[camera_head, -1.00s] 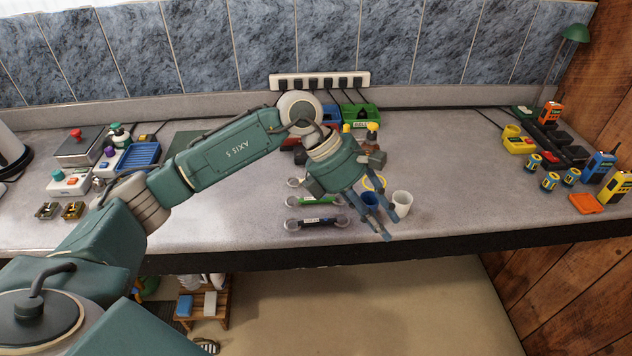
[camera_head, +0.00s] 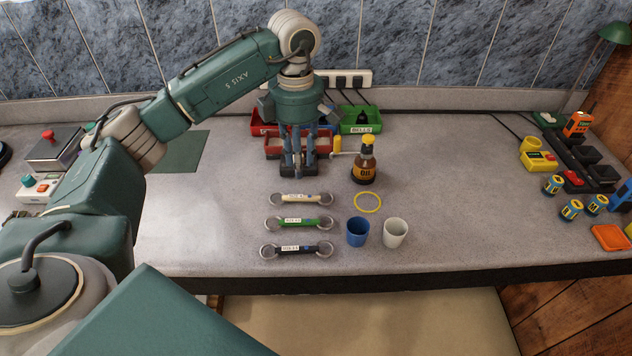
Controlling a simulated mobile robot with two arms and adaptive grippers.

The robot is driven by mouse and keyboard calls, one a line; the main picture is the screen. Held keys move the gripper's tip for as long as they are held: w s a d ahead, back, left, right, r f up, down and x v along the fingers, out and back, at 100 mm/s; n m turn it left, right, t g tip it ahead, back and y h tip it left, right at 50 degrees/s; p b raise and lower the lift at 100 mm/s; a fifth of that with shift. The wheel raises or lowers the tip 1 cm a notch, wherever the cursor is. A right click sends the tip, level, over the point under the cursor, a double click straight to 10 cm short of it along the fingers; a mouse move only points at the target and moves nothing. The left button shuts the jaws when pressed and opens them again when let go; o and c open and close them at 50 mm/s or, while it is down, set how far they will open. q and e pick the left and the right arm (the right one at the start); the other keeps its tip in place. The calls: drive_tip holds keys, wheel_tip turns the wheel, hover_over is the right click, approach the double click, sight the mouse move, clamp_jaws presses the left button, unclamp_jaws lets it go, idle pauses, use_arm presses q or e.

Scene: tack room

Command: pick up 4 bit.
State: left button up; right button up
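Three bits with a ring at each end lie in a column on the grey counter: a cream one (camera_head: 301,199) at the back, a green one (camera_head: 298,223) in the middle and a black one (camera_head: 296,249) in front. Each has a small label that is too small to read for certain. My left gripper (camera_head: 298,175) points down behind the cream bit, its fingers apart, and it holds none of the bits. Something dark shows around its fingertips; I cannot tell whether they touch it. My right gripper is not in view.
A brown oil bottle (camera_head: 366,163), a yellow ring (camera_head: 368,203), a blue cup (camera_head: 357,232) and a white cup (camera_head: 395,233) stand right of the bits. The counter left of the bits is clear.

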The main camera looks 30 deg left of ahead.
use_arm(q)
drive_tip(key=p, duration=0.2)
hover_over(300, 194)
drive_tip(key=f, duration=0.4)
drive_tip(key=shift+s+d+f, duration=0.15)
drive_tip(key=shift+s+f, duration=0.1)
drive_tip(key=shift+f, duration=0.15)
drive_tip(key=shift+w+f, duration=0.15)
drive_tip(key=shift+f, duration=0.15)
drive_tip(key=f+p, duration=0.1)
drive_tip(key=f, duration=0.1)
drive_tip(key=f+p, duration=0.1)
drive_tip(key=shift+a+f+p, duration=0.2)
drive_tip(key=shift+f+p, duration=0.15)
drive_tip(key=shift+f, duration=0.6)
drive_tip(key=shift+w, duration=0.1)
clamp_jaws()
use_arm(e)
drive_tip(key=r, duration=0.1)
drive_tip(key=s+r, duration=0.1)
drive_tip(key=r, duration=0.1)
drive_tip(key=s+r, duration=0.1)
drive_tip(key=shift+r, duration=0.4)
